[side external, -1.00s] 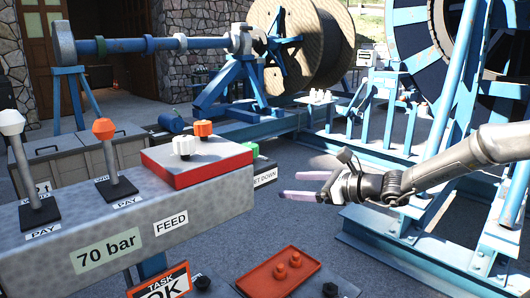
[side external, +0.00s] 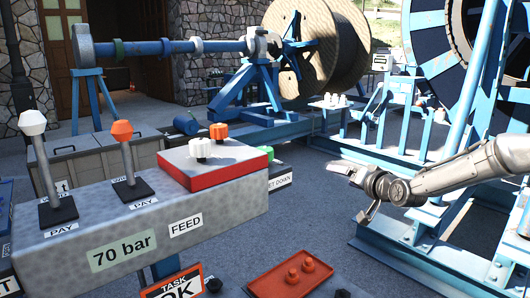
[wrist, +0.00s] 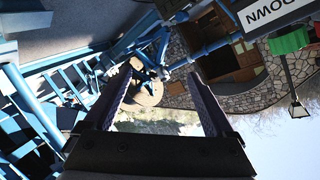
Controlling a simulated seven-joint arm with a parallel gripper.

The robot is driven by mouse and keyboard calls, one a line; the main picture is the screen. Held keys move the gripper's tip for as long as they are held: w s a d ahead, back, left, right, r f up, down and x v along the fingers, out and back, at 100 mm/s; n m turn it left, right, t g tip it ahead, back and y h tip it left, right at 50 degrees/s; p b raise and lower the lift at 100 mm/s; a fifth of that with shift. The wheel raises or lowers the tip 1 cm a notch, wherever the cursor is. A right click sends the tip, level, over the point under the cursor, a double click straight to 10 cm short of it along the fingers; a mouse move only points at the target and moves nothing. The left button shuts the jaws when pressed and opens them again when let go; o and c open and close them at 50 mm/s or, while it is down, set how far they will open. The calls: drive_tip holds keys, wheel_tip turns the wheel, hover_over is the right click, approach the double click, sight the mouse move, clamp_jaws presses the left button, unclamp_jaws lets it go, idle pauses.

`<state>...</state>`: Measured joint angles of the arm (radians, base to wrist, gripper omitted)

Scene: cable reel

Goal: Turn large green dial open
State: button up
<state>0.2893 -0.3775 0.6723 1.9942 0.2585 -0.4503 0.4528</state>
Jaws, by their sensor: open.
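A green part (side external: 274,152), which may be the large green dial, shows in the side view behind the red-edged control box, next to a label ending in "DOWN". It is mostly hidden there. In the wrist view a green piece (wrist: 291,41) lies at the upper right beside the "DOWN" label (wrist: 268,12). My gripper (side external: 358,195) is right of the control box in the side view, apart from it. In the wrist view my gripper (wrist: 156,84) is open, with nothing between its fingers. The green part lies off to the right of the fingers.
The grey console (side external: 140,225) has two levers with white and orange knobs. The red-edged box (side external: 230,165) carries a white and an orange knob. A red tray (side external: 292,277) is in front. Blue steel frames (side external: 430,235) stand close around my arm.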

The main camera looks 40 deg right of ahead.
drive_tip(key=w+a+r+n+t+y, duration=0.35)
drive_tip(key=a+r+n, duration=0.2)
drive_tip(key=n, duration=0.25)
drive_tip(key=n+y, duration=0.5)
drive_tip(key=n, duration=0.1)
approach(272, 153)
drive_tip(key=shift+t, duration=0.35)
drive_tip(key=w, duration=0.4)
drive_tip(key=w+a, duration=0.1)
drive_tip(key=w, duration=0.3)
drive_tip(key=w+a, duration=0.1)
drive_tip(key=w, duration=0.3)
drive_tip(key=shift+a+f, duration=0.1)
drive_tip(key=shift+f, duration=0.2)
